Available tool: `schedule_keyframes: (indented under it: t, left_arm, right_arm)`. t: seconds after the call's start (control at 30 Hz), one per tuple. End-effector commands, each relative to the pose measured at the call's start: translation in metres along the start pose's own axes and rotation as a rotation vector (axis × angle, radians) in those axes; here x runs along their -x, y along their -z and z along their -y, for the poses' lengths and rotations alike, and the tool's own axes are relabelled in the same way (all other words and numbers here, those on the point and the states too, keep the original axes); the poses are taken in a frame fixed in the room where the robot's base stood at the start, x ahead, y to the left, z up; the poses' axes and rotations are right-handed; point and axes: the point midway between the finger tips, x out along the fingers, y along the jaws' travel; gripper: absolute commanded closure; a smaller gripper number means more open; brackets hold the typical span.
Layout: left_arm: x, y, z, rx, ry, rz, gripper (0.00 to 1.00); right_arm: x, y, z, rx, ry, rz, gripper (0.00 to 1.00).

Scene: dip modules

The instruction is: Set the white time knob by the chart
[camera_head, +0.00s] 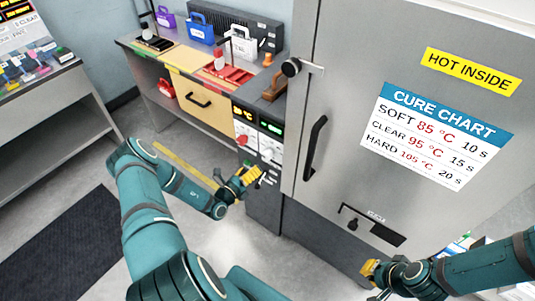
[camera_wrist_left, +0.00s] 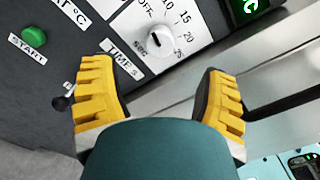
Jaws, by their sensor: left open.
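The white time knob (camera_wrist_left: 156,42) sits on a white dial plate marked OFF, 10, 15, 20 and more, above a "TIME S" label (camera_wrist_left: 121,64). I cannot clearly read its pointer. In the head view the knob (camera_head: 267,153) is small, on the control panel. My left gripper (camera_wrist_left: 160,98) is open; its yellow fingers are apart just below the knob, with nothing between them. It also shows in front of the panel in the head view (camera_head: 249,177). The cure chart (camera_head: 437,135) reads SOFT 85 °C 10 s, CLEAR 95 °C 15 s, HARD 105 °C 20 s. My right gripper (camera_head: 371,270) is at lower right, its fingers unclear.
A green START button (camera_wrist_left: 34,37) and a small lever (camera_wrist_left: 64,102) are near the left finger. Green display digits (camera_head: 270,127) glow above the knob. The grey oven door (camera_head: 340,95) with a black handle (camera_head: 315,147) stands right of the panel. A workbench with colored carriers (camera_head: 200,28) is behind.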

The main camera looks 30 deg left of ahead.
Motion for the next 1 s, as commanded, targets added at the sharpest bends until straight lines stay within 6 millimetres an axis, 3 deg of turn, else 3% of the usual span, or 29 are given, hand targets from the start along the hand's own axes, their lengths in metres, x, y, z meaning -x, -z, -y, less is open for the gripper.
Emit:
schedule_keyframes:
  t: [0.3, 0.5, 0.93, 0.97, 1.0]
  left_arm:
    - [-0.063, 0.001, 0.001, -0.003, 0.005, -0.002, 0.26]
    - [-0.088, 0.001, 0.001, -0.001, 0.004, -0.002, 0.26]
    - [-0.097, 0.001, 0.001, -0.001, 0.002, -0.002, 0.26]
    - [-0.097, 0.001, 0.001, -0.001, 0.002, -0.002, 0.28]
    - [-0.097, 0.001, 0.001, -0.001, 0.002, -0.002, 0.43]
  right_arm:
    - [-0.002, 0.000, -0.001, 0.000, 0.000, 0.000, 1.00]
    - [-0.003, -0.001, -0.001, 0.000, -0.001, 0.000, 1.00]
    - [-0.004, -0.001, -0.001, 0.000, -0.001, 0.000, 1.00]
    - [-0.004, -0.001, -0.001, 0.000, -0.001, 0.000, 1.00]
    - [-0.004, -0.001, -0.001, 0.000, -0.001, 0.000, 1.00]
